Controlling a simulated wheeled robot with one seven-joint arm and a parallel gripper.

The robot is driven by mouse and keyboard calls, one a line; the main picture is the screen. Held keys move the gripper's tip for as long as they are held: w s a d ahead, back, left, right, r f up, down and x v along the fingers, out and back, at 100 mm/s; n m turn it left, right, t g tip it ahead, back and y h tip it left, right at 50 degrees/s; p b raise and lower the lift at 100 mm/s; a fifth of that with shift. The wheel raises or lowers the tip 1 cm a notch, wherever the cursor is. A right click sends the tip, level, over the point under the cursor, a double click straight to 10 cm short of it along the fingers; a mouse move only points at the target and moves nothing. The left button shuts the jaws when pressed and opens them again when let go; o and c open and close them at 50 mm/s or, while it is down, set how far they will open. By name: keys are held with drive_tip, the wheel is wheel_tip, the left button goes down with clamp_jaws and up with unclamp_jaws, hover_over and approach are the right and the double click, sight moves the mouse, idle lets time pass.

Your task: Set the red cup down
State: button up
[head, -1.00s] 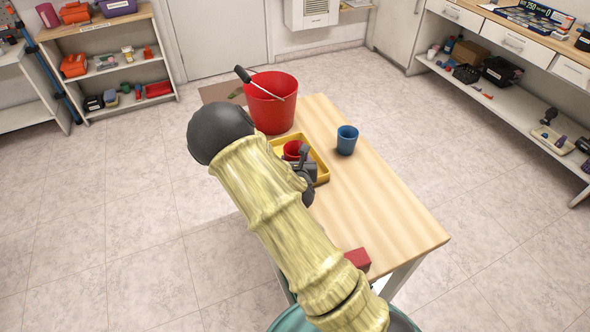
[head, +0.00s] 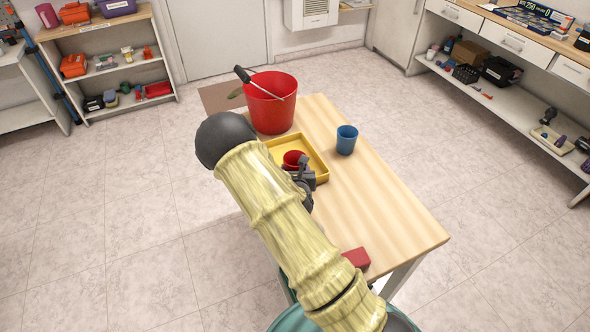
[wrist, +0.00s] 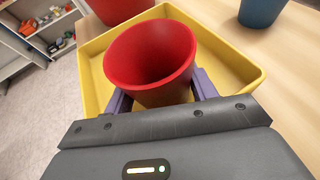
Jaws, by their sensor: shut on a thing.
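The red cup (head: 292,158) is small and upright or nearly so, within the outline of the yellow tray (head: 320,165). My gripper (head: 299,170) is at its near side. In the wrist view my gripper (wrist: 161,93) is shut on the red cup (wrist: 150,58), with a purple finger on each side. The cup's open mouth looks empty. The yellow tray (wrist: 252,75) shows around and behind it. The cup's base is hidden, so I cannot tell whether it touches the tray floor.
A large red bucket (head: 270,105) stands behind the tray on the wooden table (head: 385,215). A blue cup (head: 346,140) stands right of the tray. A red block (head: 357,258) lies near the front edge. The table's right half is mostly clear.

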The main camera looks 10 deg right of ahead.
drive_tip(key=o, duration=1.1)
drive_tip(key=shift+f, duration=0.1)
drive_tip(key=shift+c, duration=0.2)
drive_tip(key=shift+s+r, duration=0.1)
drive_tip(key=shift+r, duration=0.1)
drive_tip(key=p+v, duration=0.1)
drive_tip(key=v, duration=0.9)
drive_tip(key=shift+s+r+p, duration=0.2)
drive_tip(key=shift+r+p, duration=0.05)
drive_tip(key=shift+p, duration=0.15)
drive_tip(key=shift+s+a+r+p, duration=0.1)
drive_tip(key=shift+s+a+p, duration=0.05)
drive_tip(key=shift+s+p, duration=0.5)
